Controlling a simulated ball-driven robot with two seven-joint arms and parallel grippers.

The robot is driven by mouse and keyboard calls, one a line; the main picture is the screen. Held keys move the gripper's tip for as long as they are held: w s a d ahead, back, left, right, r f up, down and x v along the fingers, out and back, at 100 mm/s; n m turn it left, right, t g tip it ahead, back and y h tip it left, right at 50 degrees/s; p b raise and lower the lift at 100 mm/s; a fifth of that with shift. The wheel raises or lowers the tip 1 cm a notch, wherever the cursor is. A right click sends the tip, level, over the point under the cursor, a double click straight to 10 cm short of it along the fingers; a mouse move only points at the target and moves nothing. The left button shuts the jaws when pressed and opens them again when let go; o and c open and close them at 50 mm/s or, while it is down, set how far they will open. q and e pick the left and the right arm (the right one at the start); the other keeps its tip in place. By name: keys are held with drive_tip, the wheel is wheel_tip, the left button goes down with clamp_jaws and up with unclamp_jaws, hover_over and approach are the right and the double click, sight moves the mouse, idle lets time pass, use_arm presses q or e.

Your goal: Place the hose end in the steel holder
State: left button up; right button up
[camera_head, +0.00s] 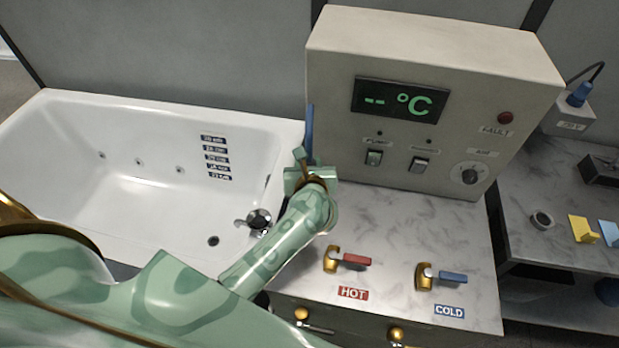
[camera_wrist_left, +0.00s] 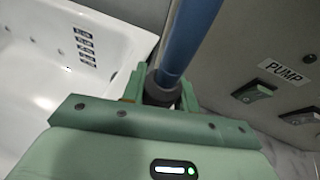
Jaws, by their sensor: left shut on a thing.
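The blue hose (camera_head: 309,128) stands up beside the left edge of the control box. It also shows in the left wrist view (camera_wrist_left: 188,38), running up from a dark grey collar (camera_wrist_left: 162,88). My left gripper (camera_head: 303,160) is shut on the hose at this collar, between the bathtub and the control box. The lower hose end is hidden behind my gripper and wrist. My right gripper is not in view.
The control box (camera_head: 455,60) stands close right of my gripper. The white bathtub (camera_head: 120,215) lies left. HOT (camera_head: 350,260) and COLD (camera_head: 440,276) taps sit on the marble counter (camera_head: 400,220). Yellow (camera_head: 583,229) and light blue (camera_head: 608,232) pieces stand on the right-hand counter.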

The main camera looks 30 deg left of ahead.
use_arm(q)
drive_tip(key=f+b, duration=0.1)
drive_tip(key=f, duration=0.1)
drive_tip(key=w+f+b, duration=0.1)
drive_tip(key=f+b, duration=0.1)
drive_tip(key=shift+a+f+b, duration=0.1)
drive_tip(key=shift+a+b, duration=0.05)
drive_tip(key=shift+b, duration=0.15)
drive_tip(key=o, duration=0.6)
drive_tip(key=shift+f, duration=0.15)
drive_tip(key=o, duration=0.5)
drive_tip(key=shift+c, duration=0.2)
